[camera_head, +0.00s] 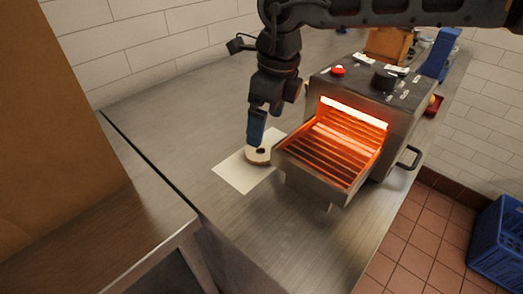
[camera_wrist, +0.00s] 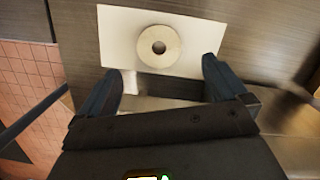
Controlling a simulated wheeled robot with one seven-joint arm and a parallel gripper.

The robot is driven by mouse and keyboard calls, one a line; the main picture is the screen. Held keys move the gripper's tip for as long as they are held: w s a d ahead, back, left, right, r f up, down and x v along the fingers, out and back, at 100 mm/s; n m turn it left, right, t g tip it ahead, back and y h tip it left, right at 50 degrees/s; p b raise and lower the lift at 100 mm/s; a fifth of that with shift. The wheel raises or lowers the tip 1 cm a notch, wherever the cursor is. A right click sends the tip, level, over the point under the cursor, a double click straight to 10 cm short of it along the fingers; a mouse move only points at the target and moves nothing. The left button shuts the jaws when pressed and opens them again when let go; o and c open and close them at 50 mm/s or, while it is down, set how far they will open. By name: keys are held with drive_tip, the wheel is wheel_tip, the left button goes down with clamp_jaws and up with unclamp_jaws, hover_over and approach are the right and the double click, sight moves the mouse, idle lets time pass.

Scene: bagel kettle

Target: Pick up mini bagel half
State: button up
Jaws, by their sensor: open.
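The mini bagel half (camera_head: 257,155) is a small pale ring with a dark hole and a browned edge. It lies flat on a white sheet (camera_head: 238,176) on the steel counter, just left of the toaster's tray. In the wrist view the bagel half (camera_wrist: 159,46) shows whole on the sheet (camera_wrist: 118,32), ahead of and between the two fingers. My gripper (camera_head: 257,128) hangs pointing down over the bagel half, its blue fingers partly overlapping it in the head view. In the wrist view my gripper (camera_wrist: 161,80) is open, with nothing between its fingers.
A toaster (camera_head: 365,108) with a glowing orange rack (camera_head: 335,150) stands close to the right of the sheet. A large brown box-like surface (camera_head: 55,130) is at the left. The counter (camera_head: 165,125) behind and left of the sheet is clear. A blue crate (camera_head: 500,240) stands on the floor.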

drive_tip(key=f, duration=0.2)
drive_tip(key=f+p, duration=0.1)
drive_tip(key=f, duration=0.2)
drive_tip(key=a+f, duration=0.1)
drive_tip(key=f, duration=0.1)
drive_tip(key=shift+w+f, duration=0.1)
drive_tip(key=shift+f, duration=0.1)
drive_tip(key=shift+c, duration=0.2)
drive_tip(key=c, duration=1)
drive_tip(key=shift+c, duration=0.2)
drive_tip(key=shift+r, duration=0.15)
wheel_tip(320, 180, up, 10)
drive_tip(key=b, duration=0.1)
